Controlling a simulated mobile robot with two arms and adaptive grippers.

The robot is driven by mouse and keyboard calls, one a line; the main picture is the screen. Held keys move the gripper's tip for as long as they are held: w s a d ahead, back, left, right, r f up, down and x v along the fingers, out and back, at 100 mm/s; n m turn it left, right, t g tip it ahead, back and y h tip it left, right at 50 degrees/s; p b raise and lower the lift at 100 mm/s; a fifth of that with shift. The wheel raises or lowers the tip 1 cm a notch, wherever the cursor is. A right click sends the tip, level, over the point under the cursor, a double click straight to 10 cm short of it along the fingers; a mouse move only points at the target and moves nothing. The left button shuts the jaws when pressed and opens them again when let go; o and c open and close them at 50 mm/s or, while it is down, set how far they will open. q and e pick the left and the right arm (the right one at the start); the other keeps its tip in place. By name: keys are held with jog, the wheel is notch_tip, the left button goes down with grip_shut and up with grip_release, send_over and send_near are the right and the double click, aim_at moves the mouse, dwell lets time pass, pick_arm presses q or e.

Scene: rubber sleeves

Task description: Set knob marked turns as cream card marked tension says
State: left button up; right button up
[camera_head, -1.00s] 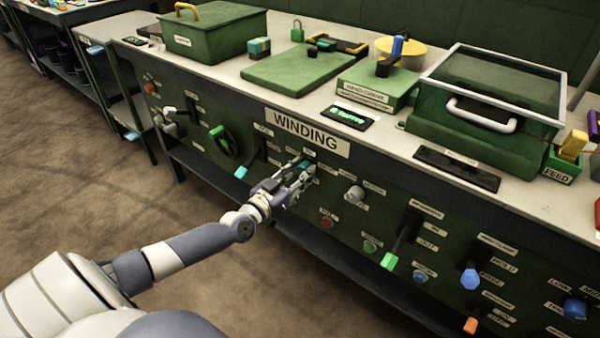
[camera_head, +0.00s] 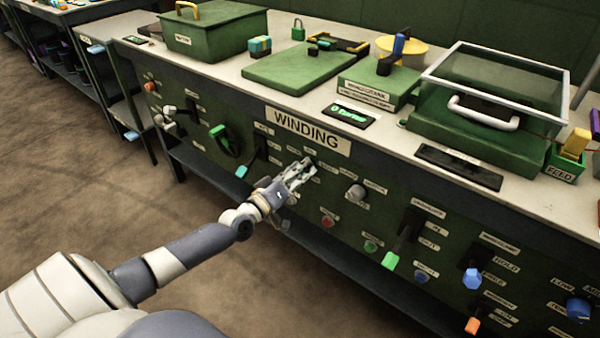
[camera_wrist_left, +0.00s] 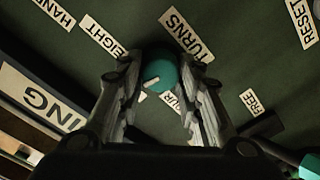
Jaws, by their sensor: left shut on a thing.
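The knob marked turns (camera_wrist_left: 158,76) is teal and round with a pale pointer line. In the left wrist view it sits between the fingers of my left gripper (camera_wrist_left: 160,90), beside a label reading TURNS (camera_wrist_left: 187,33). In the head view my left gripper (camera_head: 304,172) is at the green front panel below the WINDING sign, and it hides the knob there. The gripper is shut on the knob. A label partly reading EIGHT (camera_wrist_left: 104,38) and another partly covered label lie around the knob. I cannot make out a cream card marked tension. My right gripper is not in view.
A teal-tipped lever (camera_wrist_left: 309,166) is close by in the wrist view. The bench top (camera_head: 225,80) holds several green boxes.

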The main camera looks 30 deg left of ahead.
pick_arm(q)
jog(key=shift+a+n, duration=0.1)
jog(key=shift+n, duration=1.1)
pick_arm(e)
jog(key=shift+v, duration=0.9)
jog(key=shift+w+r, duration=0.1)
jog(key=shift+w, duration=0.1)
pick_arm(q)
jog(key=o, duration=1.1)
jog(key=shift+c, duration=0.2)
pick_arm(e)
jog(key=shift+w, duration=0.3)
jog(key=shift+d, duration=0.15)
pick_arm(q)
jog(key=s, duration=1.2)
jog(key=shift+a, duration=0.45)
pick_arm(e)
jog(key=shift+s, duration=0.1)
